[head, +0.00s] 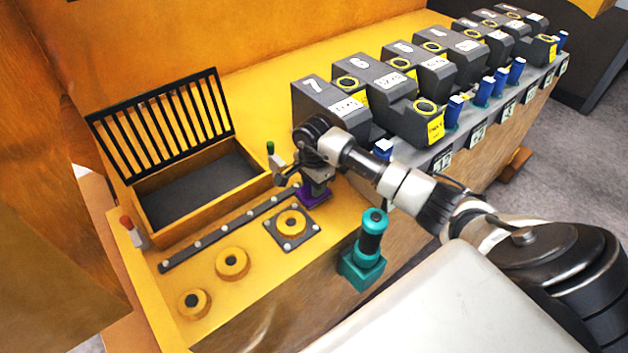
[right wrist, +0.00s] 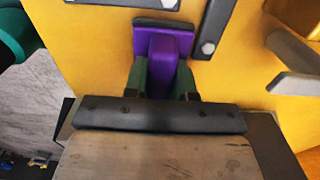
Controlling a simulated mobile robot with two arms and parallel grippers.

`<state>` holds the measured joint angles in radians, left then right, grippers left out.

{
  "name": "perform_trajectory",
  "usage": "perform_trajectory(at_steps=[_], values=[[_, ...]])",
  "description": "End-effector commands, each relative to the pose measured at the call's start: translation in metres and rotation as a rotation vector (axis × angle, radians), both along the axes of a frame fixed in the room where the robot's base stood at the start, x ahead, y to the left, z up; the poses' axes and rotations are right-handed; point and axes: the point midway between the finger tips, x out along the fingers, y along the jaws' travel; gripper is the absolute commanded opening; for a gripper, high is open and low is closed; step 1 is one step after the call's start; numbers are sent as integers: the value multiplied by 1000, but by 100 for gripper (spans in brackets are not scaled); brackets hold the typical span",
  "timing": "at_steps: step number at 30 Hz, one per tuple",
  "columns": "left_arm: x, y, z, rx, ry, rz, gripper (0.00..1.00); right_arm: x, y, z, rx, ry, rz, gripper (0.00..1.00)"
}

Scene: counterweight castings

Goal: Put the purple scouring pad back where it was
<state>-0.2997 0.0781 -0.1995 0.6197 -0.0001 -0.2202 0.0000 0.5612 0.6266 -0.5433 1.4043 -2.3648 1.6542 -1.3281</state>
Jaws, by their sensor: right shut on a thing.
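The purple scouring pad (head: 314,196) is at the yellow surface, just right of the dark rail with round studs (head: 230,230) and behind the square plate with a yellow ring (head: 291,224). My right gripper (head: 316,182) is above it, pointing down. In the right wrist view the pad (right wrist: 165,47) has a raised middle part between the two green fingers of my right gripper (right wrist: 163,80), which are shut on it. Whether the pad touches the surface cannot be told. My left gripper is not in view.
An open wooden tray (head: 215,202) with a black slatted rack stands at the left. Numbered grey castings (head: 330,108) line the right. A teal device (head: 362,260) stands at the front edge. Two yellow rings (head: 232,263) lie front left.

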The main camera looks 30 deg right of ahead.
Motion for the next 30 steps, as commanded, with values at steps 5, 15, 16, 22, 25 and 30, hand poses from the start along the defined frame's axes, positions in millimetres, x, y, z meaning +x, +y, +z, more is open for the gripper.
perform_trajectory(at_steps=[5, 15, 16, 22, 25, 30], values=[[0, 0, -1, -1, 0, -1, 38, 0, 0, -1, 0, -1, 0, 3], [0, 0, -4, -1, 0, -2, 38, 0, 0, -3, 0, 0, 0, 48], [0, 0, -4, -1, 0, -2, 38, 0, 0, -3, 0, 0, 0, 51], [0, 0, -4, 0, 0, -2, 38, 0, 0, -3, 0, 0, 0, 51], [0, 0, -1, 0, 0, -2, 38, 0, 0, -1, 1, 0, 0, 51], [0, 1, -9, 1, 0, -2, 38, 1, -1, 16, -1, -6, 1, 51]])
